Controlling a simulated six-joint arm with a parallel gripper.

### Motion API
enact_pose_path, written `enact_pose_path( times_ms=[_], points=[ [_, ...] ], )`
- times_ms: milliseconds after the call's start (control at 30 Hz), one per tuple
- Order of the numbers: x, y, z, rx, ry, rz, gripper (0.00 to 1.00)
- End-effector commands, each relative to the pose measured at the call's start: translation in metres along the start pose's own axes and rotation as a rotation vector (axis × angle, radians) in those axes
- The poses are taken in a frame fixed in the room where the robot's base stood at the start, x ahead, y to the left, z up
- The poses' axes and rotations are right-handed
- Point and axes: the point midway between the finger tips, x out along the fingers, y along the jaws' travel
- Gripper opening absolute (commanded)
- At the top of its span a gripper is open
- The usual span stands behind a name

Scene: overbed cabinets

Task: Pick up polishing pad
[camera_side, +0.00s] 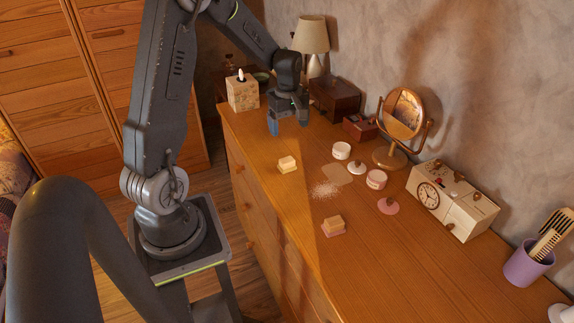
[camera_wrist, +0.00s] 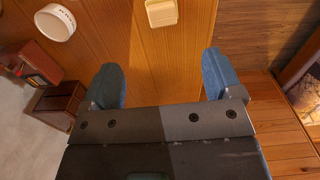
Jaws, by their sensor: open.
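A small cream block (camera_side: 288,164) lies on the wooden dresser top near its front edge. In the wrist view this block (camera_wrist: 161,12) is at the top edge, beyond my fingertips. A second small block, tan over pink (camera_side: 333,226), lies nearer the side camera. I cannot tell for sure which of the two is the polishing pad. My gripper (camera_side: 289,123) is above the far part of the dresser, apart from both blocks. In the wrist view my gripper (camera_wrist: 163,76) has its blue fingers wide apart with nothing between them.
White powder (camera_side: 325,189) lies beside a tan patch (camera_side: 337,174). White jar (camera_side: 341,151), pink-lidded jar (camera_side: 376,179), round mirror (camera_side: 402,115), clock box (camera_side: 440,197) and purple cup (camera_side: 528,265) stand rightward. Tissue box (camera_side: 243,92), lamp (camera_side: 311,38) and brown box (camera_side: 334,97) are near my gripper.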

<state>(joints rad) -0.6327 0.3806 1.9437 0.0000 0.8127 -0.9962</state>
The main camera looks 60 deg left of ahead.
Motion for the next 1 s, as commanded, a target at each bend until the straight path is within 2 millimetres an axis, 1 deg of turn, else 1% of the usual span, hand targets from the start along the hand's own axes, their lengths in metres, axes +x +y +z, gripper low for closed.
enact_pose_path(
  times_ms=[167,300,400,500,667,767,900,1000],
  points=[
    [0.025,-0.001,-0.002,-0.015,-0.006,-0.009,0.85],
    [0.053,-0.001,-0.002,-0.012,-0.006,-0.009,0.85],
    [0.070,-0.001,-0.001,-0.012,-0.005,-0.008,0.85],
    [0.082,-0.001,-0.002,-0.011,-0.004,-0.007,0.85],
    [0.090,-0.001,-0.002,-0.010,-0.003,-0.005,0.85],
    [0.102,-0.003,-0.002,-0.011,-0.004,-0.007,0.85],
    [0.124,-0.004,-0.004,-0.010,-0.005,-0.008,0.85],
    [0.135,-0.004,-0.004,-0.010,-0.004,-0.006,0.85]
  ],
)
